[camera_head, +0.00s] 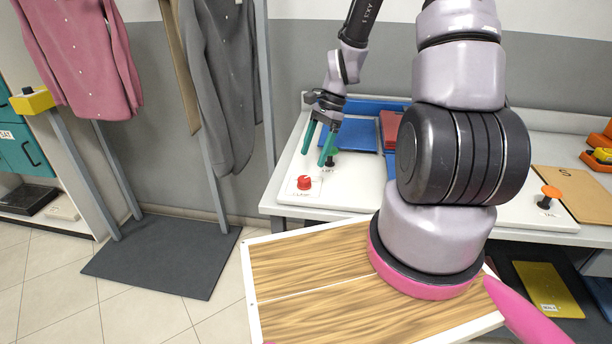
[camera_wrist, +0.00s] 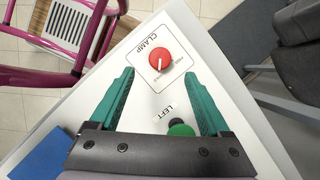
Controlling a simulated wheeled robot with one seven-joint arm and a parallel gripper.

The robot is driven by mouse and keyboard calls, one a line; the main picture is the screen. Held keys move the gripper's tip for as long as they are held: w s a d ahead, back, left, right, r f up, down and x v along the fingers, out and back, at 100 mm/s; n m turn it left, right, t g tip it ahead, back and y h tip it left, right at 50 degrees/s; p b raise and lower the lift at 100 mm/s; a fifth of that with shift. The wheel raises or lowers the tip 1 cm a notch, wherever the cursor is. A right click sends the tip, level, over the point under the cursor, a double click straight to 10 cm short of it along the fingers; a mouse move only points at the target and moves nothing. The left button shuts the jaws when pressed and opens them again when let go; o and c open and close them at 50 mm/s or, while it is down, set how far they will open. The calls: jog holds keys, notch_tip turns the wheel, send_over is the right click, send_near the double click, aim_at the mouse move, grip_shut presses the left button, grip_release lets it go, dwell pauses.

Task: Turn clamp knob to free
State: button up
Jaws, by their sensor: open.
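The clamp knob (camera_head: 304,182) is a red round dial on a white plate near the left front corner of the counter. In the wrist view the red knob (camera_wrist: 160,61) bears a white pointer line, and the plate reads CLAMP. My gripper (camera_head: 316,158) has teal fingers, spread apart and empty, above the counter behind the knob. In the wrist view its fingertips (camera_wrist: 163,84) point toward the knob, which lies beyond them, apart. The small print around the knob is too small to read.
A green-topped knob (camera_wrist: 181,129) labelled LEFT stands close between my fingers. A blue folded item (camera_head: 352,137) and a red one (camera_head: 391,128) lie behind. An orange knob (camera_head: 551,191) stands at the right. Hanging garments (camera_head: 82,55) are at the left.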

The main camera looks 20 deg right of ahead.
aim_at(305, 178)
jog(key=x, duration=0.7)
jog(key=shift+f, duration=0.25)
grip_shut()
